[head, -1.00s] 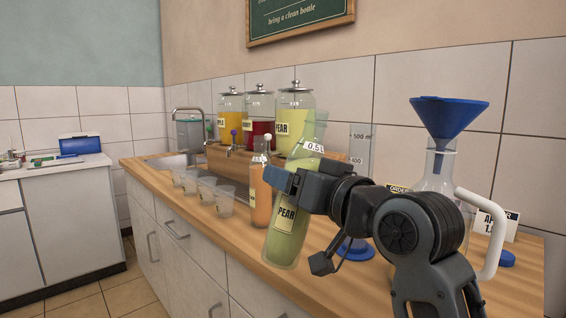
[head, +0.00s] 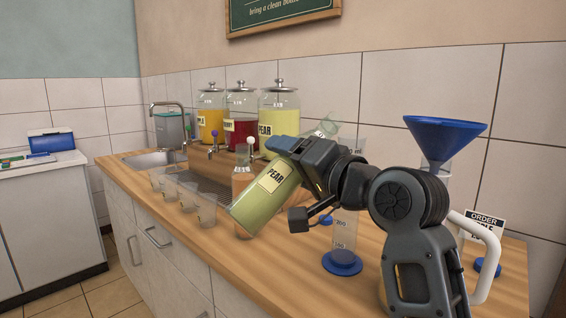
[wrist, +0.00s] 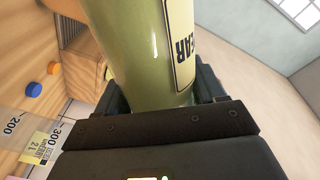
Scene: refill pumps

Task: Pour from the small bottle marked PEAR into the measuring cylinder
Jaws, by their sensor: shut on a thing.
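My gripper (head: 298,151) is shut on the small bottle marked PEAR (head: 254,213), which holds pale green liquid. The bottle is tilted, its base toward the lower left and its clear neck (head: 327,128) toward the upper right, over the counter. In the wrist view the bottle (wrist: 135,50) fills the space between the jaws (wrist: 160,95). The measuring cylinder (head: 344,240) stands upright on a blue foot behind my gripper. Its middle is hidden by my arm. Its scale also shows in the wrist view (wrist: 45,130). I cannot tell whether the bottle mouth is over the cylinder or whether liquid flows.
An orange bottle (head: 243,180) stands behind the PEAR bottle. Several clear cups (head: 185,194) line the counter (head: 290,262) at left. Three jar dispensers (head: 279,108) stand behind. A blue funnel (head: 445,135) sits in a vessel at right, near an order card (head: 484,225).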

